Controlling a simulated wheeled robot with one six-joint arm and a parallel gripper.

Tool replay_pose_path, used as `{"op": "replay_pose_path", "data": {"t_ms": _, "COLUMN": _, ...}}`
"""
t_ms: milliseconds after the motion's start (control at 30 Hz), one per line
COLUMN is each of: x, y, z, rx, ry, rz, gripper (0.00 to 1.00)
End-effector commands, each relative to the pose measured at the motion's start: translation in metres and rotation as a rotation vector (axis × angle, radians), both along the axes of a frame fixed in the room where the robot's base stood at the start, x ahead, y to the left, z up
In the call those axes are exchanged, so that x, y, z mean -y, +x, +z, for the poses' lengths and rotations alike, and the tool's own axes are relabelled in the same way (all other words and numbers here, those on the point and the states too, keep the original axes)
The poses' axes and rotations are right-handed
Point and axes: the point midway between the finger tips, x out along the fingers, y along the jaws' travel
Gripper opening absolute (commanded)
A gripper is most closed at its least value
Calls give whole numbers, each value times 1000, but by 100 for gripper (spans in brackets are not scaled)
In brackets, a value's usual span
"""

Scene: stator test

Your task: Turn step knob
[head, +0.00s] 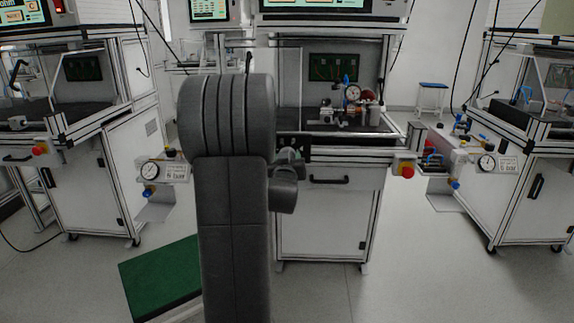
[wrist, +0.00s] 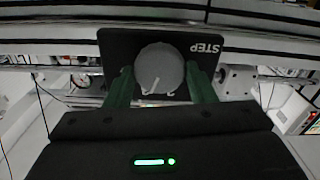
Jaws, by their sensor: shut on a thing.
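The step knob (wrist: 160,67) is a round grey knob in the wrist view, on a black panel (wrist: 118,44) with the word STEP in white, which appears upside down. My gripper (wrist: 160,84) has a green finger on each side of the knob and is shut on it. A light line mark shows on the knob's face, near its lower edge. In the head view my own arm stands in front of the middle workstation (head: 330,215) and hides the gripper and the knob.
The middle workstation has a red emergency button (head: 404,169) at its right front corner and a drawer handle (head: 330,180) below the worktop. A pressure gauge (head: 149,171) is at its left. Other workstations stand left and right. A green-topped platform (head: 160,275) is low at the left.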

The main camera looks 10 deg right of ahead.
Motion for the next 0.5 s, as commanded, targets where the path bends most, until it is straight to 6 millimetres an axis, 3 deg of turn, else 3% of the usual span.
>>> {"op": "replay_pose_path", "data": {"t_ms": 500, "x": -1, "y": 1, "z": 0, "rx": -128, "ry": -449, "rz": -1, "gripper": 27}}
